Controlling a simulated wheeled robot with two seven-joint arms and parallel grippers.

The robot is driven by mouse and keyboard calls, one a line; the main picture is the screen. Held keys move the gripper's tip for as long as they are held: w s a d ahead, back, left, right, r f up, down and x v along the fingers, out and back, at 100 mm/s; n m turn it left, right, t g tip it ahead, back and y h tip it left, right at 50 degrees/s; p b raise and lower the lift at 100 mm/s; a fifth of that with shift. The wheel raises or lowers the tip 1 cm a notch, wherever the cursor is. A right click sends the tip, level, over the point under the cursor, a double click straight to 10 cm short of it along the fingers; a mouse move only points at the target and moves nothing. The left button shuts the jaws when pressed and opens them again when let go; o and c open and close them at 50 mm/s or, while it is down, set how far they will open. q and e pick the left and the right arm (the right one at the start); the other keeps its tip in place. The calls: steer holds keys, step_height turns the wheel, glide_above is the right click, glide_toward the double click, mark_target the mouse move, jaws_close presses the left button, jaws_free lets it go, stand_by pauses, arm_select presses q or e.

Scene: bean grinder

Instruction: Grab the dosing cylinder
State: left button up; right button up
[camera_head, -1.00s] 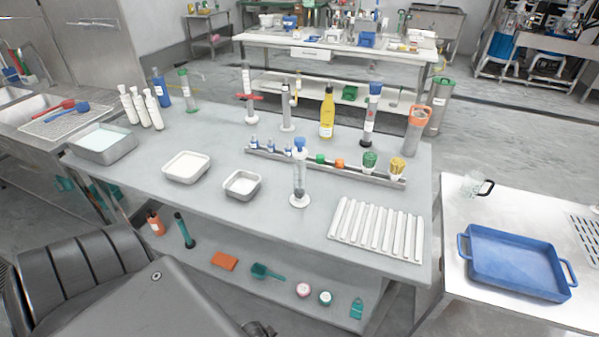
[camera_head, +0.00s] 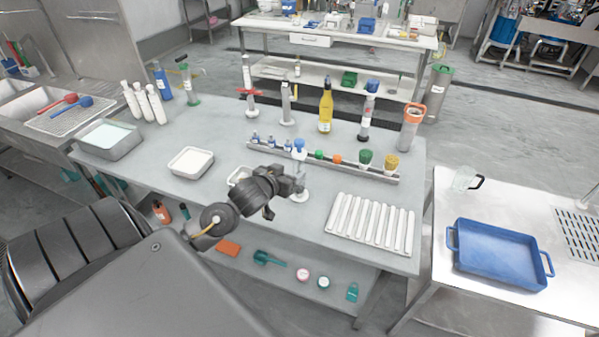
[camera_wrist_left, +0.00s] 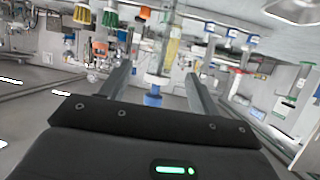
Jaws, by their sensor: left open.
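The dosing cylinder (camera_head: 299,152) is a clear upright tube with a blue top and a pale round base, standing near the front middle of the grey table. My left gripper (camera_head: 292,184) is beside its body in the head view and covers part of it. In the left wrist view, which looks upside down, the open fingers (camera_wrist_left: 159,72) lie on either side of the cylinder (camera_wrist_left: 153,90) in the picture. Whether they touch it cannot be told. My right gripper is not in view.
A long rack (camera_head: 330,167) with coloured caps and brushes stands just behind the cylinder. A white ribbed tray (camera_head: 370,222) lies to the right. A small metal tray (camera_head: 236,177) is partly hidden behind my left arm. Bottles and stands line the back edge.

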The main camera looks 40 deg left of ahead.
mark_target(298, 166)
arm_select(q)
steer(key=p+x, duration=0.1)
steer(key=x, duration=0.4)
steer(key=shift+w+f, duration=0.25)
steer(key=shift+w+a, duration=0.1)
steer(key=x, duration=0.1)
steer(key=p+x, duration=0.1)
steer(key=x, duration=0.1)
steer(key=p+x, duration=0.1)
steer(key=shift+a+f, duration=0.1)
steer(key=shift+a, duration=0.2)
steer(key=shift+w+f, duration=0.2)
steer(key=shift+w, duration=0.2)
steer(key=shift+s, duration=0.1)
steer(key=c, duration=1.2)
